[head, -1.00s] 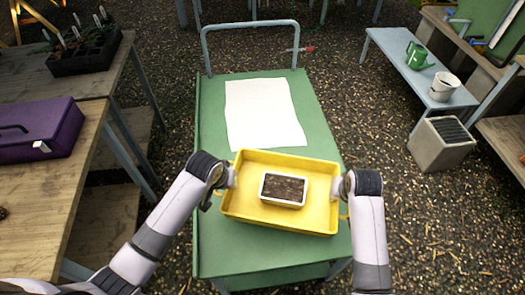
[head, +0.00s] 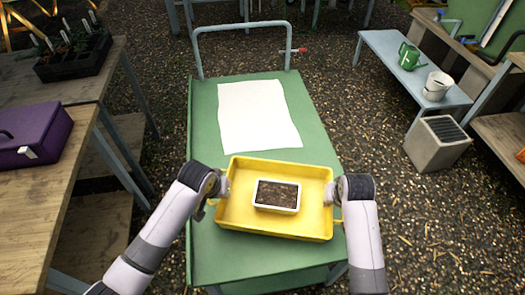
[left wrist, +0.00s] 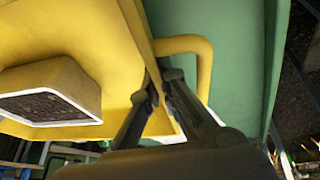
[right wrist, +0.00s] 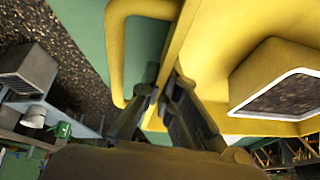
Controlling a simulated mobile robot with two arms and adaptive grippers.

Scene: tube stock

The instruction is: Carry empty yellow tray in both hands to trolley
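The yellow tray (head: 316,225) is over the near half of the green trolley (head: 205,140). Whether it rests on the top or hangs just above it, I cannot tell. The tray is not empty: a small white container (head: 276,209) of dark soil sits in it. My left gripper (head: 222,187) is shut on the tray's left wall; the left wrist view shows its fingers (left wrist: 160,88) either side of the wall beside the handle. My right gripper (head: 335,192) is shut on the right wall likewise, as its fingers (right wrist: 160,90) show in the right wrist view.
A white sheet (head: 257,115) lies on the trolley beyond the tray, before the trolley's push bar (head: 243,27). A wooden table with a purple box (head: 35,135) stands left. A bench with a green watering can (head: 409,56) and a grey block (head: 436,143) stand right.

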